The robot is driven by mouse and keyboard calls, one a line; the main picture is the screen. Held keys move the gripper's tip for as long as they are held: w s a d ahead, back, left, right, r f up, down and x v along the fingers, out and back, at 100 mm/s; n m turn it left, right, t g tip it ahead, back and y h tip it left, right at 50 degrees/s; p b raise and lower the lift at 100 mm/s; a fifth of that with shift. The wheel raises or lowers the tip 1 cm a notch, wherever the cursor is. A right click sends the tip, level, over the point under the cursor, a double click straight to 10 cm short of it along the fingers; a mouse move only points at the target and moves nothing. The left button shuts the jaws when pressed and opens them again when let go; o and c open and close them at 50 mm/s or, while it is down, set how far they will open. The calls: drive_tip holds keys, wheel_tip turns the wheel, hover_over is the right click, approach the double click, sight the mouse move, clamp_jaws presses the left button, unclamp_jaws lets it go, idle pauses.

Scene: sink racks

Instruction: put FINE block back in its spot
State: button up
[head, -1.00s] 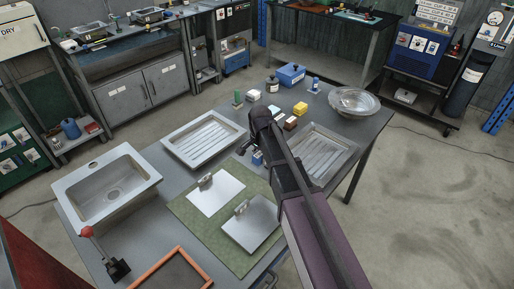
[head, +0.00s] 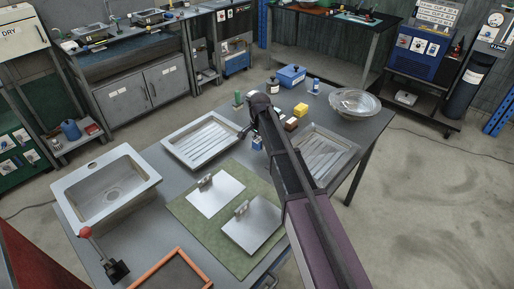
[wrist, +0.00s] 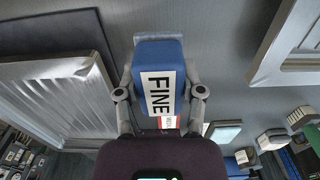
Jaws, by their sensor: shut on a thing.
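The FINE block (wrist: 172,55) is blue with a white label reading FINE. In the wrist view it sits between the two fingers of my gripper (wrist: 160,80), which is shut on it. In the head view my gripper (head: 250,136) is over the gap between the two ribbed trays, and a small blue part of the block (head: 257,144) shows below it. My arm hides part of the table there, and I cannot make out an empty spot.
Ribbed metal trays lie left (head: 183,151) and right (head: 347,160) of my gripper. A green mat (head: 188,216) with two metal plates lies in front.

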sight(259, 147)
drive_tip(key=shift+w, duration=0.3)
drive_tip(key=shift+w+f+b, duration=0.35)
drive_tip(key=shift+f+b, duration=0.2)
drive_tip(key=shift+f, duration=0.05)
drive_tip(key=shift+f+b, duration=1.25)
drive_tip(key=shift+f, duration=0.15)
drive_tip(key=o, duration=1)
drive_tip(key=shift+o, duration=0.2)
wheel_tip(259, 147, up, 12)
drive_tip(key=p, duration=1.2)
drive_tip(key=shift+a+r, duration=0.1)
drive_tip(key=shift+r, duration=0.1)
drive_tip(key=shift+s, duration=0.1)
